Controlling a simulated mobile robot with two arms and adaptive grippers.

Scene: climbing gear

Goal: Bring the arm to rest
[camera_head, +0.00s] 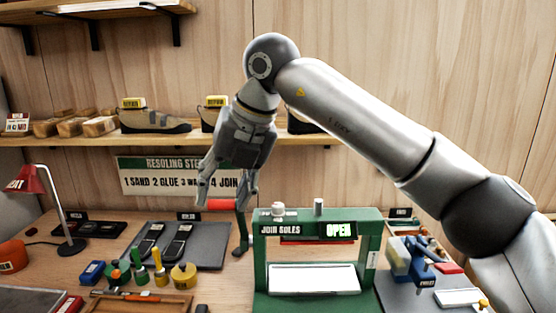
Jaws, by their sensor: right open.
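My right arm comes in from the right and bends over at the top, so that my right gripper (224,196) points down. The gripper is open, with its two fingers spread and nothing seen between them. It hangs in front of the shelf, above the workbench (222,285) and left of the green press (262,272). The press carries the words "JOIN SOLES" and a lit "OPEN" sign. A red-headed tool (221,205) shows behind the fingertips; whether they touch it I cannot tell. My left gripper is not in view.
The shelf (80,141) holds shoes and wooden blocks behind my arm. Two dark soles (176,245) lie on a grey mat (215,255). A red lamp (30,181) stands at left. Several small bottles and pots crowd the front; a blue tool (422,268) stands right of the press.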

